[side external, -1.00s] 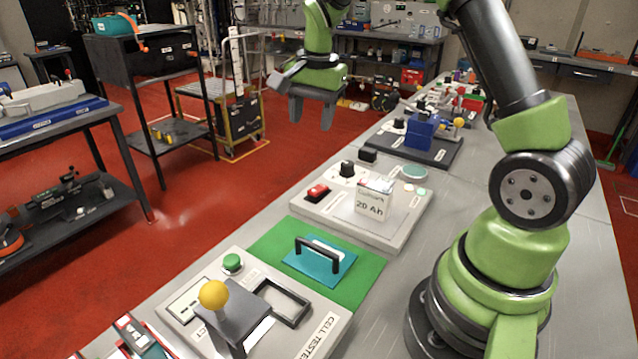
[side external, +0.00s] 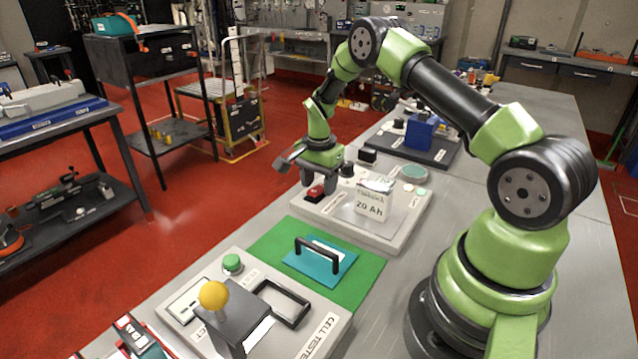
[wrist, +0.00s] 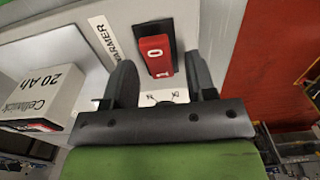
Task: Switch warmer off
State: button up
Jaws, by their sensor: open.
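The warmer (side external: 342,229) is a light grey panel on the bench. Its red rocker switch (side external: 316,192) sits at the panel's left side; in the wrist view the switch (wrist: 156,56) shows "0" and "1" marks in a black frame, beside a label ending "ARMER". My gripper (side external: 318,184) is low over that switch in the side view. In the wrist view my gripper (wrist: 160,78) is open and empty, with one finger on either side of the switch's lower end. Whether a finger touches the switch I cannot tell.
A white "20 Ah" box (side external: 374,203) stands on the warmer, right of the switch. A black knob (side external: 347,170) is close behind my gripper. A teal plate with a black handle (side external: 318,256) lies on a green mat (side external: 366,281) in front.

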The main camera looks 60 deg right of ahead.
jog(key=shift+f, duration=0.3)
jog(key=c, duration=0.9)
jog(key=shift+a+h, duration=0.2)
jog(key=shift+h, duration=0.9)
jog(key=shift+a+h, duration=0.2)
jog(key=shift+h, duration=0.9)
jog(key=o, duration=0.9)
jog(key=shift+r, duration=0.1)
